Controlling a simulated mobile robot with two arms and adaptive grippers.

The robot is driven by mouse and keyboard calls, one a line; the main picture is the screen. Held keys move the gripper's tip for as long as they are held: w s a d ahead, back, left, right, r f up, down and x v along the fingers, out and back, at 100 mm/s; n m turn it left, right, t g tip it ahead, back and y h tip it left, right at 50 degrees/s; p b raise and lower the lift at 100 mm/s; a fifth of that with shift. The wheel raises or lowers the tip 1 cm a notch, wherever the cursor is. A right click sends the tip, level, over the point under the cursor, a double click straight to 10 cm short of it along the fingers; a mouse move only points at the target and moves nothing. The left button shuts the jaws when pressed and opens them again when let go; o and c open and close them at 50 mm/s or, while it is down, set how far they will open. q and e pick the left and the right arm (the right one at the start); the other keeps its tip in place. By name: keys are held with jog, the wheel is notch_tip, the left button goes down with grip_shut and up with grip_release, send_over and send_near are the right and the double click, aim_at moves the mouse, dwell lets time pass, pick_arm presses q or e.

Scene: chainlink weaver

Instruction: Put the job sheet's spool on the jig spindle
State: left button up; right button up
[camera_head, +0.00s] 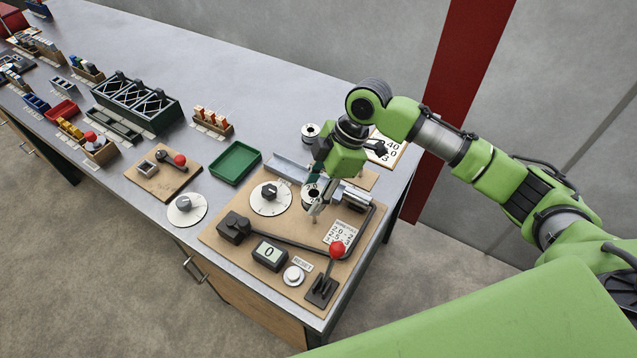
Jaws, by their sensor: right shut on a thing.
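My right gripper (318,206) comes down from the right over the jig board (222,220). It is shut on a spool (309,197), a short silver cylinder with a dark centre and a dark mark on its side. The spool is over the right half of the board; I cannot tell whether it touches anything below. Another silver spool (310,131) stands farther back, behind the gripper. A printed sheet (342,236) lies on the board, its figures too small to read surely. I cannot make out the jig spindle surely. My left gripper is not in view.
The board bears a round dial (270,198), a counter reading 0 (269,255), a white button (293,275) and a red-knobbed lever (337,250). A green tray (235,162) stands left. The table's back middle is clear.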

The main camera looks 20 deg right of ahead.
jog(key=shift+f+b, duration=3.2)
jog(key=shift+b, duration=0.35)
jog(key=shift+f, duration=1)
jog(key=o, duration=1.4)
jog(key=shift+o, duration=0.2)
jog(key=v, duration=1.2)
